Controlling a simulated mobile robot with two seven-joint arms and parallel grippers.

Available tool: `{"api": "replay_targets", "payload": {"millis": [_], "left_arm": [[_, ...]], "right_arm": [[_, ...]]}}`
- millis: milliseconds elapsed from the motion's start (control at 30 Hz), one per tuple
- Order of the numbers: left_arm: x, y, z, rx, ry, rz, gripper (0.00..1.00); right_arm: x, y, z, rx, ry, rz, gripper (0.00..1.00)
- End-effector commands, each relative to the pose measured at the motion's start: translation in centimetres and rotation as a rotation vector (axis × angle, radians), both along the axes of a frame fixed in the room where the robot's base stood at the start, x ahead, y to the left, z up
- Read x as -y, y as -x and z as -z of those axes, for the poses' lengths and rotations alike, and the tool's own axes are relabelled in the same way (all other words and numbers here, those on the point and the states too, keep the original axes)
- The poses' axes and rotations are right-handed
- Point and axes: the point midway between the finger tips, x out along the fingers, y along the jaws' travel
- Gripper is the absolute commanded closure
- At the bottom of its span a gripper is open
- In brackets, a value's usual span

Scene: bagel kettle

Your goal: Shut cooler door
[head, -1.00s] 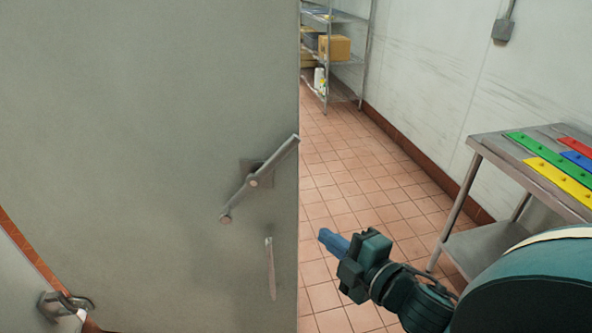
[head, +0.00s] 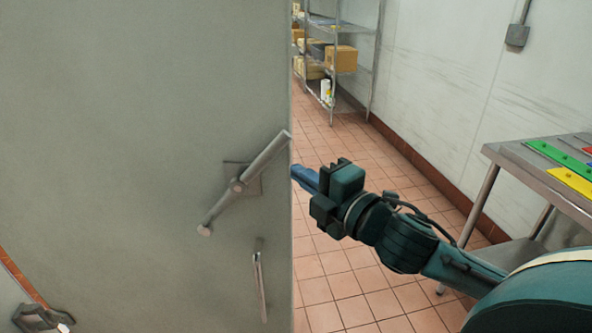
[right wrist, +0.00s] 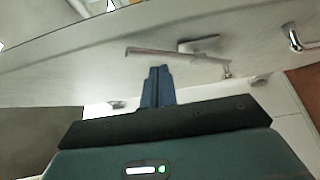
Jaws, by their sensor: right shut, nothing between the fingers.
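The cooler door (head: 120,120) is a large grey panel filling the left half of the head view, its free edge standing upright near the middle. It has a slanted lever latch (head: 243,183) and a vertical pull handle (head: 260,285) below. My right gripper (head: 297,174) is shut and empty, at the door's edge just right of the latch. I cannot tell whether its tips touch the door. In the right wrist view the shut fingers (right wrist: 158,84) point toward the door face, with the latch (right wrist: 175,53) beyond them. My left gripper is not in view.
A steel table (head: 505,155) with coloured boards stands at the right. A wire shelf (head: 335,60) with boxes stands at the back. Tiled floor (head: 350,285) lies open between the door and the table. Another metal handle (head: 40,318) shows at the lower left.

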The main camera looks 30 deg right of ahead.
Motion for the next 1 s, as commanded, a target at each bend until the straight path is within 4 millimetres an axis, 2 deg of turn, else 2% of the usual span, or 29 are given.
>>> {"api": "replay_targets", "payload": {"millis": [33,100,200,400,600,1000], "left_arm": [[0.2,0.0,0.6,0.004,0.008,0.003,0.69],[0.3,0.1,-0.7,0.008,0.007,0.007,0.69],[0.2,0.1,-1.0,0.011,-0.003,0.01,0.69],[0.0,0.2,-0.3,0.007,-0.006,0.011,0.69],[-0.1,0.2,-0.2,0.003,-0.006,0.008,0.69],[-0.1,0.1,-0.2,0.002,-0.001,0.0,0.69]], "right_arm": [[0.0,-0.5,0.2,0.005,0.003,0.001,1.0],[-0.2,-1.7,-0.4,0.002,-0.004,0.004,1.0],[-0.5,-3.1,-0.3,0.001,-0.001,0.002,1.0],[1.2,-5.3,0.0,-0.001,0.002,0.003,1.0],[1.7,-6.0,0.0,-0.001,0.001,0.002,1.0],[1.8,-6.1,0.0,-0.002,0.001,0.001,1.0]]}}
